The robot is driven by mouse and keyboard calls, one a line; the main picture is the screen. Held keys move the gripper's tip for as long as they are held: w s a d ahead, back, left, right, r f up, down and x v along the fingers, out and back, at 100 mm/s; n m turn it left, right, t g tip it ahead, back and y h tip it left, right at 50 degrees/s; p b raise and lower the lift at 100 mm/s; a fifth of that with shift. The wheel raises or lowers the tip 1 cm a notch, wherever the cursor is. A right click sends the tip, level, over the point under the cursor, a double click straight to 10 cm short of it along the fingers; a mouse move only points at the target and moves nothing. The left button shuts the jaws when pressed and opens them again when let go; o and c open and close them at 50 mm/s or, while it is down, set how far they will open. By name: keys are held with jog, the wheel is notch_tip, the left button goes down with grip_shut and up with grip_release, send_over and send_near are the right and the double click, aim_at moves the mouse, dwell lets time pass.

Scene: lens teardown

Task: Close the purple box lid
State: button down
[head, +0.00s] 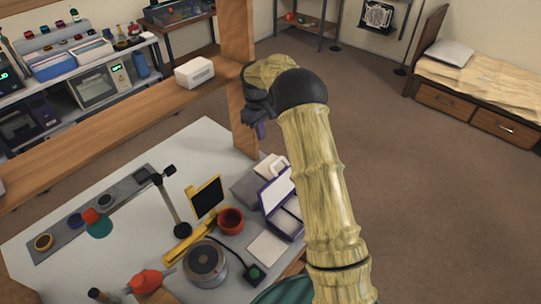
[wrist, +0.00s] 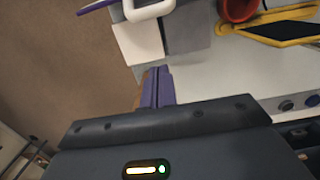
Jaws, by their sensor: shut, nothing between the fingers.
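The purple box (head: 290,222) stands at the right edge of the white worktable, partly hidden by my arm. Its lid (head: 277,188) is raised, with its pale inner face showing. A purple edge at the top left of the wrist view (wrist: 96,5) may be part of the box; I cannot tell. My gripper (head: 261,130) hangs above and beyond the box in the head view, apart from it. Its purple fingers show in the wrist view (wrist: 154,86), shut together and empty.
A wooden post (head: 238,60) rises just left of my gripper. Open floor lies to the right.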

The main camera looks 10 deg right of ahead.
jog(key=shift+f, duration=0.15)
jog(key=s+d+f+p, duration=0.2)
jog(key=f+p, duration=0.3)
jog(key=f, duration=0.3)
jog(key=shift+s+d, duration=0.25)
jog(key=shift+s, duration=0.5)
jog(key=shift+w, duration=0.1)
